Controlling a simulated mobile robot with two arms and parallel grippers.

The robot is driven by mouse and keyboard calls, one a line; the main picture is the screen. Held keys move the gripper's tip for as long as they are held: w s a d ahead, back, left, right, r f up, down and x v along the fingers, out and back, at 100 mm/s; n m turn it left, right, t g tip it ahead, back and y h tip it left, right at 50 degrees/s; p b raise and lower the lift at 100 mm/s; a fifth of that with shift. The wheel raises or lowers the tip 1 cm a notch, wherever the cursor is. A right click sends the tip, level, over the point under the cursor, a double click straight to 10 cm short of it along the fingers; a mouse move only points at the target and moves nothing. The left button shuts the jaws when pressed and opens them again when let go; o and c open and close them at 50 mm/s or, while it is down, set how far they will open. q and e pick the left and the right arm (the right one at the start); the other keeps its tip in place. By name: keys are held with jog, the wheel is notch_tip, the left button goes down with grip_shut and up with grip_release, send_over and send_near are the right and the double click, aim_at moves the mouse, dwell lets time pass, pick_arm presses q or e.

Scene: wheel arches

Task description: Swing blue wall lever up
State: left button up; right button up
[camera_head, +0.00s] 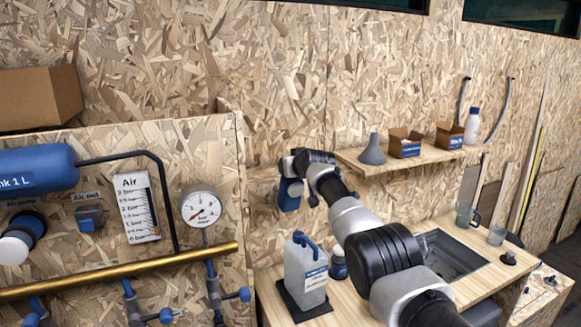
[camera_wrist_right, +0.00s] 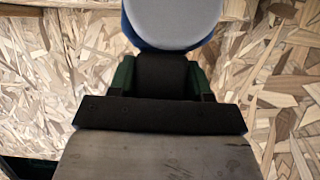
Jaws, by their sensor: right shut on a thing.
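My right arm reaches across to the OSB wall in the head view, with its gripper (camera_head: 297,166) close against the wall. A blue piece (camera_head: 289,196), seemingly the wall lever, shows just below that gripper; its mount and exact angle are hidden. In the right wrist view the gripper (camera_wrist_right: 161,78) has its dark green fingers on both sides of a dark part, shut on it. A pale disc with a blue rim (camera_wrist_right: 172,47) lies right beyond the fingers, seemingly part of the same lever. My left gripper is not in view.
Left of the arm are a brass pipe (camera_head: 118,272), a pressure gauge (camera_head: 201,209) and a blue tank (camera_head: 38,170). Below stands a grey jug (camera_head: 305,276) on the bench. A shelf (camera_head: 376,165) with a funnel (camera_head: 373,150) and boxes is to the right.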

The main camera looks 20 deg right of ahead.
jog(key=shift+f, duration=0.2)
jog(key=o, duration=1.3)
jog(key=shift+s, duration=0.1)
jog(key=shift+r, duration=0.1)
jog(key=shift+s+d+r+b, duration=0.15)
jog(key=shift+s+r+b, duration=0.1)
jog(key=shift+s+b, duration=0.35)
jog(key=shift+s+r, duration=0.15)
jog(key=shift+s, duration=0.55)
jog(key=b+v, duration=0.3)
jog(key=v, duration=0.5)
jog(key=shift+r+b, duration=0.1)
jog(key=shift+b, duration=0.2)
